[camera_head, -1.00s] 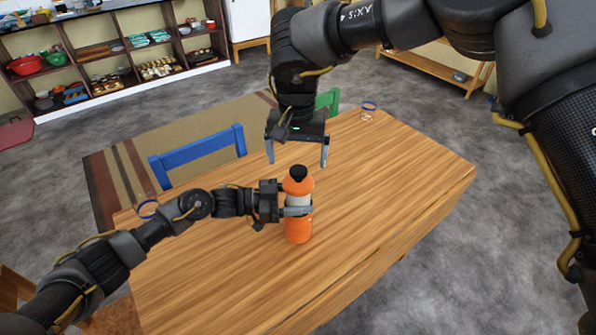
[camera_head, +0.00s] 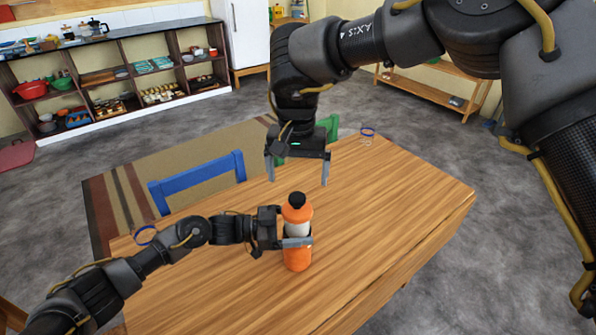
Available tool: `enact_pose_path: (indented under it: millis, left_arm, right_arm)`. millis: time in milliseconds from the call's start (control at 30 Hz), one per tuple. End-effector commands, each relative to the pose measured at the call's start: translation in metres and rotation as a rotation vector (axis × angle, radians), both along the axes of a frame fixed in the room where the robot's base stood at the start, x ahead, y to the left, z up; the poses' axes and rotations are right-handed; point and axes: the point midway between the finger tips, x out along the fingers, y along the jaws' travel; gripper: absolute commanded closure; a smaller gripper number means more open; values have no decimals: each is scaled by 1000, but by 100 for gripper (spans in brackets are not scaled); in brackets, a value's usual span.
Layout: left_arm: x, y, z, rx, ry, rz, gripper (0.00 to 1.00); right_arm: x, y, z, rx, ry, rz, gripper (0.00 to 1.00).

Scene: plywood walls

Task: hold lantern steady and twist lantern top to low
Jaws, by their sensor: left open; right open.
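The lantern (camera_head: 297,258) is an orange bottle-shaped thing with a pale middle band and a black knob on its top (camera_head: 296,200). It stands upright on the wooden table. My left gripper (camera_head: 297,242) comes in from the left with its fingers at the lantern's middle. One finger shows across the front; the other is hidden behind the lantern. The jaws are open, and I cannot tell whether they touch it. My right gripper (camera_head: 297,176) points down above and behind the lantern top, fingers spread wide and empty, apart from the lantern.
The wooden table (camera_head: 400,210) is mostly clear to the right. A glass with a blue rim (camera_head: 367,136) stands at the far edge, another blue-rimmed one (camera_head: 145,235) at the left. A blue chair (camera_head: 200,180) and a green chair (camera_head: 330,128) stand behind. Shelves (camera_head: 120,85) line the back.

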Motion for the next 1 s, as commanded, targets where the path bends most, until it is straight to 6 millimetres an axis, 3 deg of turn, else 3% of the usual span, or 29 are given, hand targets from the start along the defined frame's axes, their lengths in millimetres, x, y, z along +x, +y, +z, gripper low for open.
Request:
enact_pose_path:
  millis: [167, 633, 800, 1000]
  left_arm:
    - [-1, 14, -1, 1, 0, 1, 18]
    - [-9, 103, 0, 2, 0, 2, 18]
    - [-10, 117, 0, 1, 0, 1, 18]
    - [-11, 120, 0, 0, 0, 0, 18]
  right_arm:
    - [0, 0, 0, 0, 0, 0, 7]
    - [0, 0, 0, 0, 0, 0, 7]
    - [0, 0, 0, 0, 0, 0, 7]
    - [0, 0, 0, 0, 0, 0, 7]
